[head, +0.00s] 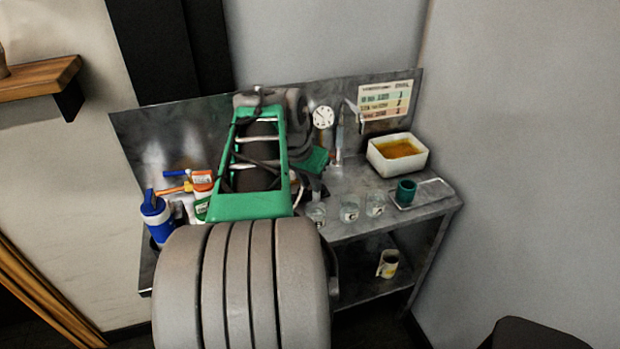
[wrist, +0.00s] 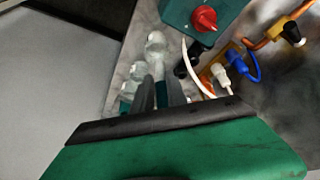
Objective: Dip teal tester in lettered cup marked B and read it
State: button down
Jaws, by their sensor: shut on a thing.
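In the wrist view my gripper (wrist: 160,90) is shut, with a slim thing between its fingers that I take for the teal tester. Three clear cups stand in a row at the bench front: left (head: 316,213), middle (head: 349,212) and right (head: 376,205). They have small labels, too small for me to tell which is B. In the wrist view the nearest-to-top cup (wrist: 155,45) is just beyond the fingertips; I cannot tell whether they touch. In the head view my arm hides the fingertips.
Behind are a white tub of amber liquid (head: 400,166), a dial (head: 323,115) and a chart (head: 385,101). A red-knobbed teal box (wrist: 204,18) and hoses lie close to my gripper.

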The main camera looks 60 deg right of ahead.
jog(key=shift+f+b, duration=2.55)
jog(key=shift+f, duration=0.85)
notch_tip(320, 180, up, 9)
jog(key=p, duration=0.6)
jog(key=shift+f, duration=0.2)
jog(key=n+g+p, duration=0.1)
jog(key=g+p, duration=0.5)
jog(key=p, duration=0.9)
jog(key=shift+p, duration=0.3)
